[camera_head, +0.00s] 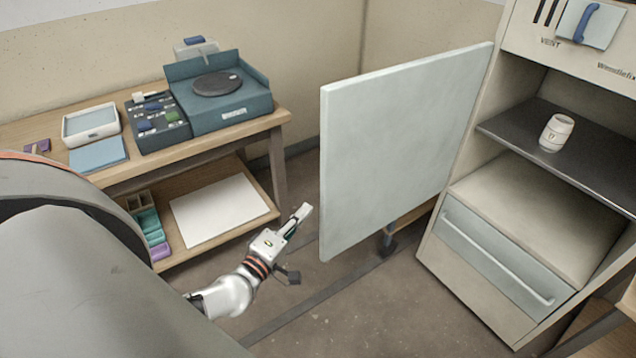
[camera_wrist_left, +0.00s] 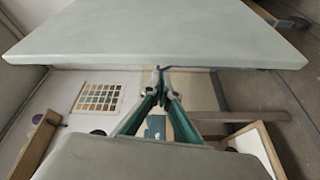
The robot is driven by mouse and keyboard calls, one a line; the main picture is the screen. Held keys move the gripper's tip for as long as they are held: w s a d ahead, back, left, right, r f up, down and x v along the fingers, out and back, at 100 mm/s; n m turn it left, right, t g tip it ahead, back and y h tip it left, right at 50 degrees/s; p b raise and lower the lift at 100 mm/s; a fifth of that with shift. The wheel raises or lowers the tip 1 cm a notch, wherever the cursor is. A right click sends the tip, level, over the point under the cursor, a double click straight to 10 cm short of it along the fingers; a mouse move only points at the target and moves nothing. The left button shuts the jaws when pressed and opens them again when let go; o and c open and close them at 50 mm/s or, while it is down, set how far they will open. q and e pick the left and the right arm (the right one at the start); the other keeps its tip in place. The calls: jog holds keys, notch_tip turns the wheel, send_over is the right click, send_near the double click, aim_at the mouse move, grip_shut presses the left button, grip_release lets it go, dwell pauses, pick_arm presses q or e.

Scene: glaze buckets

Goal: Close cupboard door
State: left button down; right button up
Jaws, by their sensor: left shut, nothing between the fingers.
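The cupboard door (camera_head: 400,145) is a pale grey-green panel, swung wide open to the left of the cupboard (camera_head: 460,230). Its hinge side meets the cupboard's left front edge. My left gripper (camera_head: 303,213) is shut and empty, low and just left of the door's free edge, with a small gap in the head view. In the left wrist view the door (camera_wrist_left: 160,35) spans the top, and the gripper fingertips (camera_wrist_left: 162,78) are close below its edge; I cannot tell if they touch. My right gripper is not in view.
Inside the cupboard a white jar (camera_head: 556,132) stands on a dark shelf (camera_head: 500,125), above a drawer (camera_head: 500,262) with a bar handle. A wooden bench (camera_head: 270,122) with a teal machine (camera_head: 250,105) stands at the left. Floor (camera_head: 400,310) in front of the door is clear.

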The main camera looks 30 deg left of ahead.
pick_arm(q)
jog(key=w+a+n+y, duration=0.2)
jog(key=a+n, duration=0.2)
jog(key=a, duration=0.1)
jog(key=w+d, duration=0.2)
jog(key=w, duration=0.6)
jog(key=shift+w+d+r+g, duration=0.2)
jog(key=shift+w+r+g, duration=0.05)
jog(key=shift+w+g, duration=0.05)
